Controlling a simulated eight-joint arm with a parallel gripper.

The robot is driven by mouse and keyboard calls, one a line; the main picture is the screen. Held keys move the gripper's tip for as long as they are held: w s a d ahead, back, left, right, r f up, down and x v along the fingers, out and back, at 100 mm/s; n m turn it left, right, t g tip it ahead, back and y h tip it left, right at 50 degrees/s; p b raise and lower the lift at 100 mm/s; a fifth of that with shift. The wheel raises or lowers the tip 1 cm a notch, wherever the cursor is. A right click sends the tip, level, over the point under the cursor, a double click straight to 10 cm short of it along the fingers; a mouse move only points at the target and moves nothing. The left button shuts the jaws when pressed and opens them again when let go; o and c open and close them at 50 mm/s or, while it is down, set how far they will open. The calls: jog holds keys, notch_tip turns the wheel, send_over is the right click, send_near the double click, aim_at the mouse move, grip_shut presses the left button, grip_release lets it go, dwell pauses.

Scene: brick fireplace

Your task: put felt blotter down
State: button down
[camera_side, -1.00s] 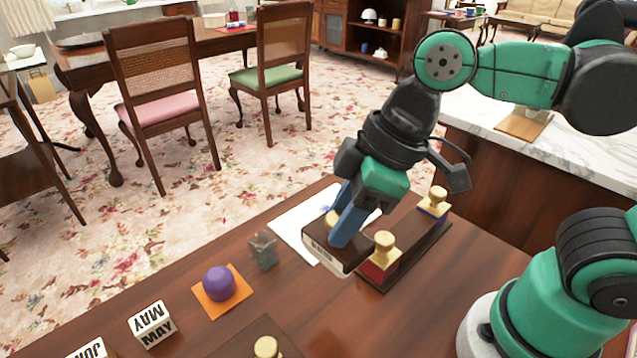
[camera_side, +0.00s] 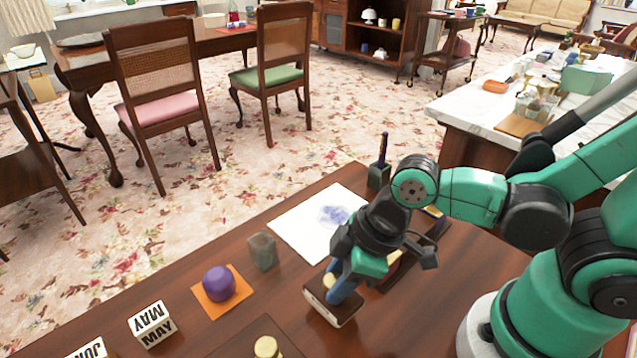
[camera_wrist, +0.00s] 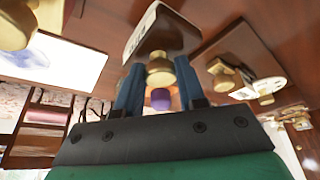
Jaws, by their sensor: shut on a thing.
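The felt blotter (camera_side: 328,309) has a dark brown wooden top, a paler underside and a brass knob. In the wrist view the blotter (camera_wrist: 160,35) stands out beyond my fingers, with its brass knob (camera_wrist: 160,72) between them. My gripper (camera_side: 345,287) is shut on the knob with its two blue fingers; in the wrist view it sits low in the middle (camera_wrist: 159,88). The blotter looks tilted, low over the wooden table (camera_side: 230,325), in front of the white paper. I cannot tell whether it touches the table.
White paper (camera_side: 300,230) with a blue mark lies behind. A stamp rack (camera_side: 397,277), partly hidden by my gripper, stands right. A glass block (camera_side: 263,251), a purple ball (camera_side: 219,282) and a date block (camera_side: 152,324) are left. A brass-knobbed tray (camera_side: 235,345) is in front. A pen holder (camera_side: 379,176) stands behind.

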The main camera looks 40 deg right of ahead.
jog(key=shift+f, duration=0.95)
jog(key=c, duration=0.5)
grip_release()
jog(key=shift+r, duration=0.15)
jog(key=shift+v, duration=3.5)
jog(key=w+d+r+m+t+h, duration=0.1)
jog(key=w+d+m, duration=0.1)
jog(key=d+m, duration=0.1)
jog(key=w+d+r+m+t+h, duration=0.1)
jog(key=w+d+m, duration=0.1)
jog(key=d+m, duration=0.1)
jog(key=w+d+r+m+t+h, duration=0.1)
jog(key=w+d+m+t, duration=0.1)
jog(key=w+d+m, duration=0.1)
jog(key=shift+d+r, duration=0.15)
jog(key=shift+r, duration=0.1)
